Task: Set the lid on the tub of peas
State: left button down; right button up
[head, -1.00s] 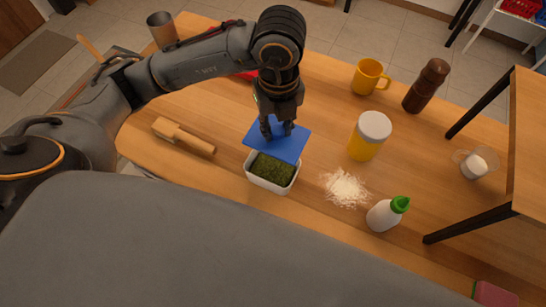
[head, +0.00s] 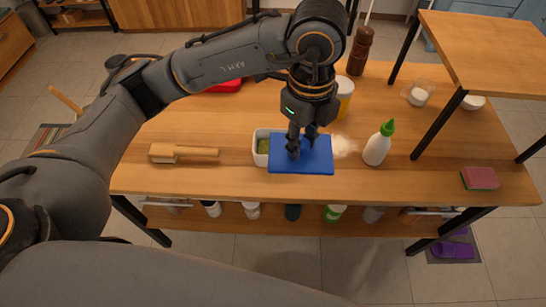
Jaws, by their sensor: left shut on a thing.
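The tub of peas (head: 258,146) is a white rectangular tub with green contents on the wooden table. Its left part shows; the rest is hidden behind the lid. The lid (head: 318,163) is a flat blue rectangle. My left gripper (head: 301,150) is shut on the lid from above. The lid overlaps the tub's right side and reaches out to the right and front of it. I cannot tell whether the lid touches the rim. My right gripper is not in view.
A wooden brush (head: 183,153) lies left of the tub. White powder (head: 343,146) is spilled to the right, beside a green-capped white bottle (head: 377,147). A yellow jar (head: 345,98) stands behind. A raised wooden shelf (head: 490,50) is at the right, a sponge (head: 480,178) at the front right.

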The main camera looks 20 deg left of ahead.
pick_arm(q)
jog(key=shift+w+a+f, duration=0.5)
jog(key=shift+w+a, duration=0.1)
jog(key=shift+w, duration=0.25)
jog(key=w+a+f+p, duration=0.2)
jog(key=w+a+f, duration=0.1)
jog(key=f, duration=0.3)
jog(key=w+a+f+p, duration=0.2)
jog(key=w+a+f, duration=0.2)
jog(key=w+f, duration=0.2)
jog(key=shift+w+a+f, duration=0.15)
jog(key=shift+w+f, duration=0.05)
jog(key=shift+f, duration=0.2)
jog(key=c, duration=1.1)
grip_release()
jog(key=shift+o, duration=0.2)
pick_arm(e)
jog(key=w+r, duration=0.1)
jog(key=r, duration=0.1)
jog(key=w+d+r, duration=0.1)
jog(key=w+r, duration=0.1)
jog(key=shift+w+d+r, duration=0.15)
pick_arm(q)
jog(key=shift+r, duration=0.1)
